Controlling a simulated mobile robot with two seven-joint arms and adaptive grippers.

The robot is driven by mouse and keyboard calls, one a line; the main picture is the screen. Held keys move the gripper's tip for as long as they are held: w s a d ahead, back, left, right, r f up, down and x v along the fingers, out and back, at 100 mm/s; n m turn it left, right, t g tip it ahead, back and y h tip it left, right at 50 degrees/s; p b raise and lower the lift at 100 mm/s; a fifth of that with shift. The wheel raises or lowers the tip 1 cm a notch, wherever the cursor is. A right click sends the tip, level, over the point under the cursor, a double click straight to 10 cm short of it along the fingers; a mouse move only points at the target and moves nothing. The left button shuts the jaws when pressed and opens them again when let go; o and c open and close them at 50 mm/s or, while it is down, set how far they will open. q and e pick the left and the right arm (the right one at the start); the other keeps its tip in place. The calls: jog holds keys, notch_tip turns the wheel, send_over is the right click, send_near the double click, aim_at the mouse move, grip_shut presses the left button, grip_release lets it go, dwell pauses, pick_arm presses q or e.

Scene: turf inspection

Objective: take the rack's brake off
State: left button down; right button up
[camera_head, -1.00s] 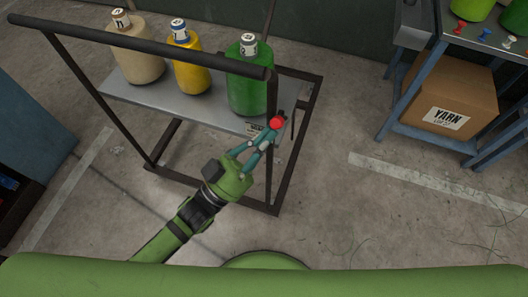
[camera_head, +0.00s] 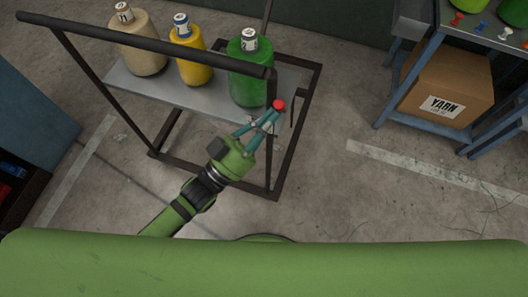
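The rack (camera_head: 150,44) is a dark tube frame with a grey shelf (camera_head: 196,98), standing in front of me. A red knob (camera_head: 279,104), apparently the brake lever's end, shows at the shelf's right end, beside the near right post. My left gripper (camera_head: 273,115) reaches up from below, its teal fingers closing together just under the knob and appearing shut on it. The fingers hide most of the lever. My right gripper is out of view.
Beige (camera_head: 139,42), yellow (camera_head: 193,56) and green (camera_head: 250,74) bottles stand on the shelf. A blue-framed table (camera_head: 408,82) with a YARN carton (camera_head: 450,82) stands at right. The floor between rack and table is clear.

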pick_arm(q)
jog(key=shift+r, duration=0.1)
jog(key=v, duration=1.2)
